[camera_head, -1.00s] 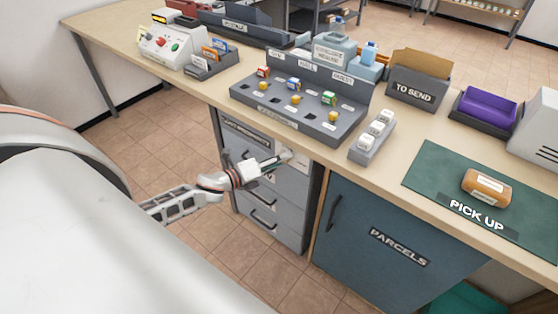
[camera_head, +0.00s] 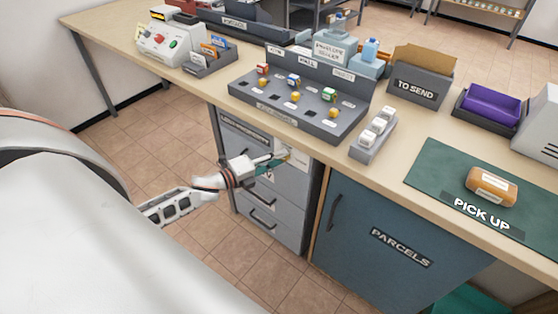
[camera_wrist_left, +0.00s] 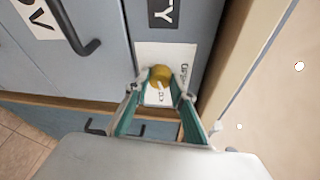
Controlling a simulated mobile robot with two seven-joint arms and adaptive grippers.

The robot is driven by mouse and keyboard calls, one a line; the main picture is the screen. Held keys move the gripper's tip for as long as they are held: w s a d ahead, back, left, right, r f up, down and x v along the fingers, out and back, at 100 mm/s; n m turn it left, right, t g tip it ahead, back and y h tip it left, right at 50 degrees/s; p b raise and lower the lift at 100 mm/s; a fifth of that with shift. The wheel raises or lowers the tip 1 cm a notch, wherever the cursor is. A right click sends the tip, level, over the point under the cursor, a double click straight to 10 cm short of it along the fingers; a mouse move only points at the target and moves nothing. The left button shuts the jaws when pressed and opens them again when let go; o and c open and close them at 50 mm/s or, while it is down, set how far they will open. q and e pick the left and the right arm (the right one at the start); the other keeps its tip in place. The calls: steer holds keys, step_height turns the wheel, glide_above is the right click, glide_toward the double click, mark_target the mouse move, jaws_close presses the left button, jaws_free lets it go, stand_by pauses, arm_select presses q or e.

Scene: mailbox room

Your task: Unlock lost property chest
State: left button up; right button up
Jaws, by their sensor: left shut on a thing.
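The lost property chest is the top part of a grey drawer cabinet (camera_head: 295,212) under the counter, with a dark label, partly readable, along its upper front. My left gripper (camera_head: 284,158) is at the upper right of this front. In the left wrist view, its two fingers (camera_wrist_left: 163,84) are closed in on a round brass piece (camera_wrist_left: 161,73), seemingly a lock knob or key. The brass piece is in front of a white plate (camera_wrist_left: 180,58) with small markings, just below the black label. Its exact shape is partly hidden by the fingers. My right gripper is not in view.
A blue parcels cabinet (camera_head: 370,250) stands right of the drawers. Above, the counter holds a grey sorting panel (camera_head: 345,125), a white block set (camera_head: 372,135) and a green pick-up mat (camera_head: 430,180). Dark drawer handles (camera_wrist_left: 80,40) stick out near the gripper. Tiled floor is free at left.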

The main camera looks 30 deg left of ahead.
arm_select(q)
steer(key=n+t+b, duration=0.1)
steer(key=n, duration=0.3)
steer(key=n+t+b, duration=0.1)
steer(key=n, duration=0.4)
steer(key=n+t+b, duration=0.1)
steer(key=n+t, duration=0.1)
steer(key=n, duration=0.2)
steer(key=shift+f+n, duration=0.3)
steer(key=shift+f, duration=0.1)
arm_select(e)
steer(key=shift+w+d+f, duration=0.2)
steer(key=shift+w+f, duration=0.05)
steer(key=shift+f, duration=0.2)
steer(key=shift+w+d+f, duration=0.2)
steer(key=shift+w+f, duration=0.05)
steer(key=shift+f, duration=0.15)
arm_select(q)
steer(key=shift+n, duration=0.4)
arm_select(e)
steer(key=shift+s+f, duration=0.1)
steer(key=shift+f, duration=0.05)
arm_select(q)
steer(key=o, duration=1.1)
steer(key=v, duration=1.2)
steer(key=shift+d+f, duration=0.1)
